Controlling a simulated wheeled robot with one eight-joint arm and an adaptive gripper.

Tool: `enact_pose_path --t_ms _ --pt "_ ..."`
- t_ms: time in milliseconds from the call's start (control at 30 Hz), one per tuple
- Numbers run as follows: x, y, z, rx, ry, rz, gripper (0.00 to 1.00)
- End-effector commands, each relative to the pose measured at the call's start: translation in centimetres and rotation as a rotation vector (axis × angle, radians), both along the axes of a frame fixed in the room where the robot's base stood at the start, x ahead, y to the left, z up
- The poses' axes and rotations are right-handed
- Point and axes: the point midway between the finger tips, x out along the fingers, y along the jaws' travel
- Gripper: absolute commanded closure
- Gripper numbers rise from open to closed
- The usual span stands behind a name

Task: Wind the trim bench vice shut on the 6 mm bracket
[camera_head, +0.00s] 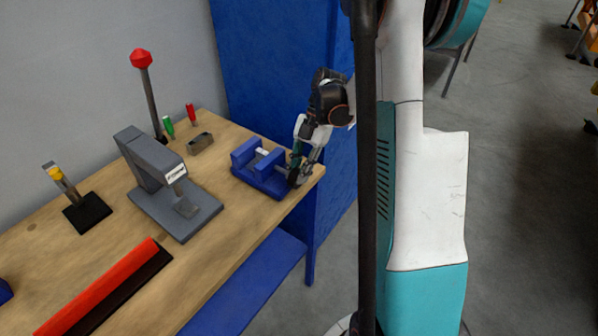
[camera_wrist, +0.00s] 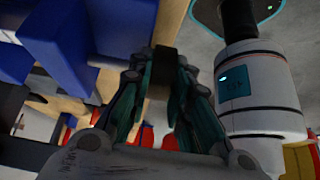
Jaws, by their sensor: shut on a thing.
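The blue bench vice (camera_head: 262,184) sits at the right end of the wooden bench. A small white piece (camera_head: 262,151) shows between its jaws; I cannot tell whether it is the bracket or whether both jaws touch it. My gripper (camera_head: 297,176) is at the vice's right end, its fingers closed on the dark handle. In the wrist view, my gripper (camera_wrist: 163,88) has a dark block-like handle part (camera_wrist: 164,66) between its fingertips. The vice's blue body (camera_wrist: 62,45) fills the upper left there. My fingers hide much of the handle.
A grey lever press (camera_head: 150,165) with a red-knobbed lever stands left of the vice. A red-and-black bar (camera_head: 100,290) lies at the front left. The bench edge is close to my gripper.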

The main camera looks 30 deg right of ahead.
Motion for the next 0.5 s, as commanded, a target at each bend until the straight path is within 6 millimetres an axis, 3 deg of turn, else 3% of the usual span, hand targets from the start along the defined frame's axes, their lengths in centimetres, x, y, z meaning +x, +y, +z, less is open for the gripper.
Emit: enact_pose_path --t_ms 233,267,333,500 --pt "0.03 0.0 0.0 -0.001 -0.001 -0.001 1.0" --pt "0.03 0.0 0.0 -0.001 -0.001 -0.001 0.8" --pt "0.03 0.0 0.0 -0.001 -0.001 -0.001 0.64" --pt "0.01 0.0 -0.01 -0.001 0.0 0.0 0.62"
